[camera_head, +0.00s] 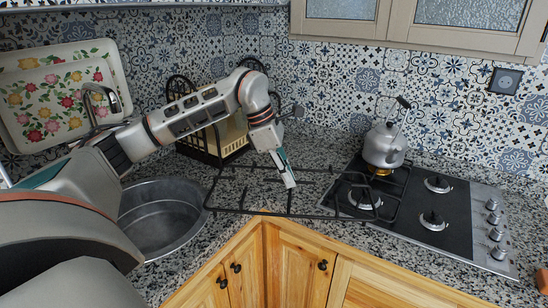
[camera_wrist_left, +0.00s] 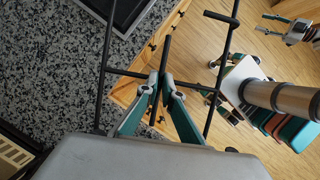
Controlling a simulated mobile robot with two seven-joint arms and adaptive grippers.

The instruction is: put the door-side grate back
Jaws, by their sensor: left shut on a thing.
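My left gripper (camera_head: 289,183) is shut on a bar of a black wire grate (camera_head: 240,211). The grate is held over the counter's inner corner, left of the hob (camera_head: 468,200). In the head view its right end overlaps the hob's front-left burner (camera_head: 365,198); I cannot tell the height between them. In the left wrist view the fingers (camera_wrist_left: 160,88) pinch a middle bar of the grate (camera_wrist_left: 105,60).
A grey kettle (camera_head: 385,146) stands on the back-left burner, with an orange glow under it. The two right burners (camera_head: 437,184) look bare. A round sink (camera_head: 160,225), floral trays (camera_head: 60,95) and a black rack (camera_head: 222,140) lie to the left. Wooden cabinets (camera_head: 300,260) are below.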

